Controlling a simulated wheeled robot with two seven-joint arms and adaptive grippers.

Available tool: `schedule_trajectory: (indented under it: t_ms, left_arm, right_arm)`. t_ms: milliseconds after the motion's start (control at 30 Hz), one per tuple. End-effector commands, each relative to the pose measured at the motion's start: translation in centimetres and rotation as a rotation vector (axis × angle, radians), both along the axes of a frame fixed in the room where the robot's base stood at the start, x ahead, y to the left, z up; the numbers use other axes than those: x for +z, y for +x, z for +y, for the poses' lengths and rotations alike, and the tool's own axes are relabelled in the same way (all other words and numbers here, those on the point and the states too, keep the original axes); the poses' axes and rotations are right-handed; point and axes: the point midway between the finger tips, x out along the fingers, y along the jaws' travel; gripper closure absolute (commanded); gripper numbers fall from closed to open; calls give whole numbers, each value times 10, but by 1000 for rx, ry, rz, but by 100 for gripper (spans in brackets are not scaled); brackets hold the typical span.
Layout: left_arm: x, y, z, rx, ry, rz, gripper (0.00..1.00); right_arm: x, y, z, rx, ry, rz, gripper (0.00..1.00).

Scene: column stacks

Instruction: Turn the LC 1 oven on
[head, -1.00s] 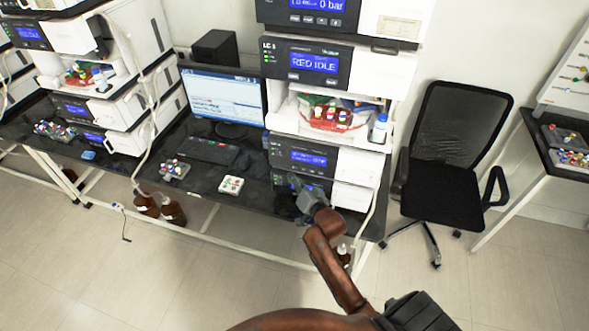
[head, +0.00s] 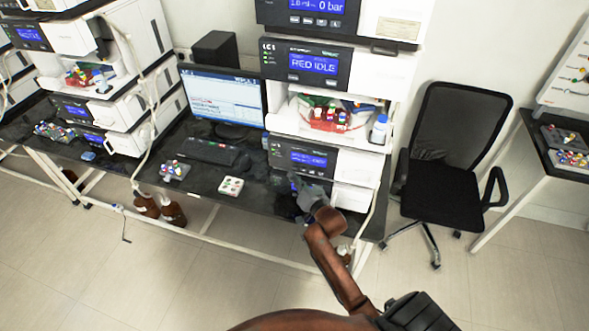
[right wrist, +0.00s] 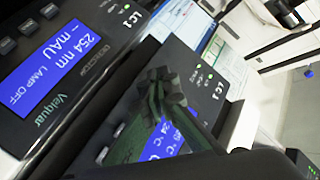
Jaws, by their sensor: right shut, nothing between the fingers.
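The LC 1 oven is the lowest module of the right-hand stack; its white side (head: 352,197) shows in the head view, and my gripper covers much of its dark front. In the right wrist view the oven's dark panel (right wrist: 207,78) carries an LC 1 label and green lights. Its blue display (right wrist: 190,131) shows 24 °C, partly hidden by the fingers. My right gripper (head: 300,185) is shut and empty, right in front of this panel; its fingertips also show in the right wrist view (right wrist: 160,90). I cannot tell whether they touch. My left gripper is not in view.
The detector (right wrist: 60,75), with LAMP OFF on its display, sits directly above the oven. A black chair (head: 445,165) stands to the right.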

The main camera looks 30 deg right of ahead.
Motion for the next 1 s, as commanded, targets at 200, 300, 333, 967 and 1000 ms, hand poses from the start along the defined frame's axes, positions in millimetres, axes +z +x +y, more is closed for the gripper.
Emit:
schedule_trajectory:
  t_ms: [200, 300, 333, 967, 1000]
  left_arm:
    - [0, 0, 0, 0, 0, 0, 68]
    - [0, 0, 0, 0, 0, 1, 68]
    - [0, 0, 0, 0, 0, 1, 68]
    - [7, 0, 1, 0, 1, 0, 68]
    - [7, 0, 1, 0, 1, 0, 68]
  right_arm:
    - [0, 0, 0, 0, 0, 0, 100]
    - [0, 0, 0, 0, 0, 0, 100]
    - [0, 0, 0, 0, 0, 0, 100]
    - [0, 6, -6, 0, 0, 0, 100]
    - [0, 6, -6, 0, 0, 0, 100]
